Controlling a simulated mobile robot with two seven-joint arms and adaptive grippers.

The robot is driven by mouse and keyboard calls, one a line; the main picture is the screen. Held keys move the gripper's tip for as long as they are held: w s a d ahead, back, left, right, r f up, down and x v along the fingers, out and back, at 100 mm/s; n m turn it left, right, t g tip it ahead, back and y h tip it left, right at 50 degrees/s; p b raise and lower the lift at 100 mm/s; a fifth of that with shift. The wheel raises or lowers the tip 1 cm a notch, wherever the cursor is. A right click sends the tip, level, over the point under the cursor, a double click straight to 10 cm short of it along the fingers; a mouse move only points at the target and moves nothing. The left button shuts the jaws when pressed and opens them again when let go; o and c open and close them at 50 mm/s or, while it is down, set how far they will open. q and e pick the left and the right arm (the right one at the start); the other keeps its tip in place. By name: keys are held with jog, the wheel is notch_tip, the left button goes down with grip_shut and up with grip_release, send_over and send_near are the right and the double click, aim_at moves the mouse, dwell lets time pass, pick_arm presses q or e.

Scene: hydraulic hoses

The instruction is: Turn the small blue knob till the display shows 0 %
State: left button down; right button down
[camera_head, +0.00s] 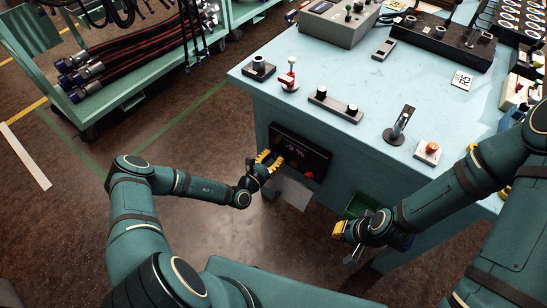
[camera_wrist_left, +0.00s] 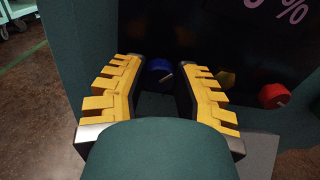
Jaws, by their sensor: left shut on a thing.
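The small blue knob (camera_wrist_left: 159,70) is on the dark panel (camera_head: 318,158) at the front of the workbench. My left gripper (camera_head: 270,160) is at this panel, its yellow fingers on both sides of the knob. In the left wrist view my left gripper (camera_wrist_left: 165,75) is shut on the knob, which shows between the fingertips.
A yellow knob (camera_wrist_left: 226,78) and a red knob (camera_wrist_left: 274,95) are right of the blue one. A grey plate (camera_head: 291,193) is below the panel. The bench top (camera_head: 300,125) carries a joystick (camera_head: 400,126) and other controls. A hose cart (camera_head: 145,85) stands at the back left.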

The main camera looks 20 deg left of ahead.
pick_arm(q)
jog(key=shift+r+n+p, duration=0.1)
jog(key=shift+n+p, duration=0.35)
jog(key=shift+n, duration=0.55)
jog(key=n, duration=0.2)
jog(key=shift+n+p, duration=0.4)
jog(key=n, duration=0.3)
jog(key=shift+a, duration=0.1)
jog(key=shift+w+n, duration=0.1)
jog(key=shift+n, duration=1.6)
jog(key=c, duration=0.6)
grip_release()
jog(key=shift+c, duration=0.2)
